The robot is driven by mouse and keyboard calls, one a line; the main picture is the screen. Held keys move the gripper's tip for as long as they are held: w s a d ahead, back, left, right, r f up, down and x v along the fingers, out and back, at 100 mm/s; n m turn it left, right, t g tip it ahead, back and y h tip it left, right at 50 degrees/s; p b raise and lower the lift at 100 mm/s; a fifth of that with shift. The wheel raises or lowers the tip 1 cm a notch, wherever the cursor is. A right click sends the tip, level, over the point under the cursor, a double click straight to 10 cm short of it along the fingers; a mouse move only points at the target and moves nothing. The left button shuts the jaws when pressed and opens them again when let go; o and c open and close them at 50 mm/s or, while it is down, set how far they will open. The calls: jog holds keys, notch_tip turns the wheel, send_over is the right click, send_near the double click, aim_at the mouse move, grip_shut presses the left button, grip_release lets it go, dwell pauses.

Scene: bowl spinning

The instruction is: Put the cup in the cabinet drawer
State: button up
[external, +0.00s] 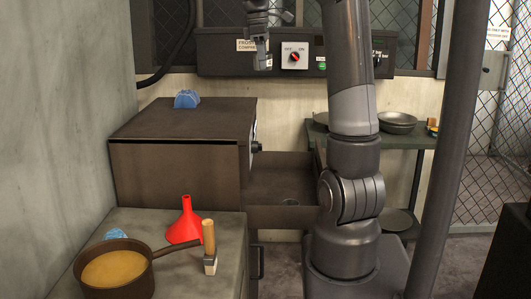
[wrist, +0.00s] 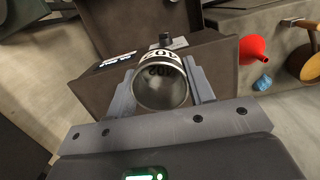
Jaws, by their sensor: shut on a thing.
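My gripper (external: 262,62) is high in the external view, above and behind the brown cabinet (external: 175,165). In the wrist view, my gripper (wrist: 160,88) is shut on a metal cup (wrist: 162,82) with dark lettering on a pale band; its round opening faces the camera. The cabinet also shows beyond the cup in the wrist view (wrist: 215,65).
A red funnel (external: 186,222), a pot (external: 115,268) and a wooden-handled brush (external: 209,245) stand on the counter at front left. A blue thing (external: 186,99) lies on the cabinet top. Bowls (external: 397,122) sit on a green shelf behind my arm. A control panel is on the wall.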

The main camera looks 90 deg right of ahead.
aim_at(293, 191)
jog(key=s+d+m, duration=0.1)
jog(key=s+d, duration=0.2)
jog(key=s, duration=0.7)
notch_tip(293, 191, down, 45)
jog(key=shift+f, duration=0.2)
jog(key=o, duration=1)
jog(key=shift+f, duration=0.1)
jog(key=shift+c, duration=0.2)
notch_tip(293, 191, up, 12)
jog(key=w, duration=0.1)
jog(key=shift+w, duration=0.15)
